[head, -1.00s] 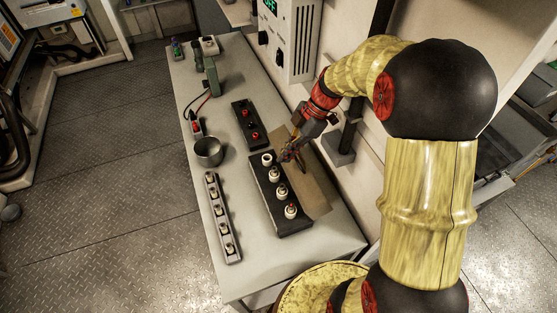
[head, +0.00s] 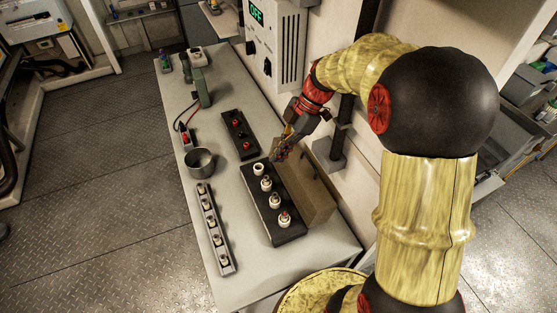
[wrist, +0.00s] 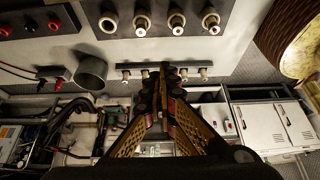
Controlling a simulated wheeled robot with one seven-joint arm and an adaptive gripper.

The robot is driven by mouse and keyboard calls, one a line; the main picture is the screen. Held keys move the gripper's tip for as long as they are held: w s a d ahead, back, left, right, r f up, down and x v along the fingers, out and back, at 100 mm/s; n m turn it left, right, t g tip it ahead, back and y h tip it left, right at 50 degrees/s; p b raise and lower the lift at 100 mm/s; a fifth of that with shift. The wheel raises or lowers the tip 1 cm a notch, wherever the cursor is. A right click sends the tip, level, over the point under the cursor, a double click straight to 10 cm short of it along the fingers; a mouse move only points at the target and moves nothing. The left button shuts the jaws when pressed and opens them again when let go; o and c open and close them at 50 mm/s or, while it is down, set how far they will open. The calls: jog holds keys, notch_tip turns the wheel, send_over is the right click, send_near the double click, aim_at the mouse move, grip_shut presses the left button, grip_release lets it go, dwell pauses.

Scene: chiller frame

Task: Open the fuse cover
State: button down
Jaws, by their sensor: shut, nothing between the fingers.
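The fuse block (head: 277,226) is a black base on the bench, with several white fuses in a row, uncovered; one has a red top. The fuse cover (head: 312,190) is a brown panel along the block's wall side, raised and tilted away from the fuses. My gripper (head: 278,155) is over the far end of the block, near the cover's far end. Whether it touches the cover I cannot tell. In the wrist view its fingers (wrist: 165,75) meet with nothing between them. The fuses (wrist: 176,22) show at that view's top; the cover is not in it.
A metal cup (head: 199,163), a strip of small sockets (head: 213,228) and a black terminal block (head: 239,135) are on the bench (head: 250,285). A wall unit reading OFF (head: 277,45) hangs above. A dark post (head: 345,140) stands behind my gripper.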

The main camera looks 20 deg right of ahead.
notch_tip(320, 180, up, 8)
jog(key=s+a+g+p, duration=0.1)
jog(key=s+a+p, duration=0.1)
jog(key=a+p, duration=0.15)
jog(key=s+d+f+m+h+p, duration=0.1)
jog(key=d+f+m+h, duration=0.3)
jog(key=m, duration=0.8)
jog(key=d+m+t+h+p, duration=0.15)
jog(key=d+m, duration=0.45)
jog(key=m, duration=0.6)
jog(key=s+d+f+m+h+p, duration=0.1)
jog(key=d+f+m+h+p, duration=0.3)
jog(key=m, duration=0.8)
jog(key=d+f+y+b, duration=0.1)
jog(key=d+f+b, duration=0.1)
jog(key=f, duration=0.5)
jog(key=shift+w+d+f+b, duration=0.2)
jog(key=shift+d+f+b, duration=0.15)
jog(key=shift+d, duration=0.4)
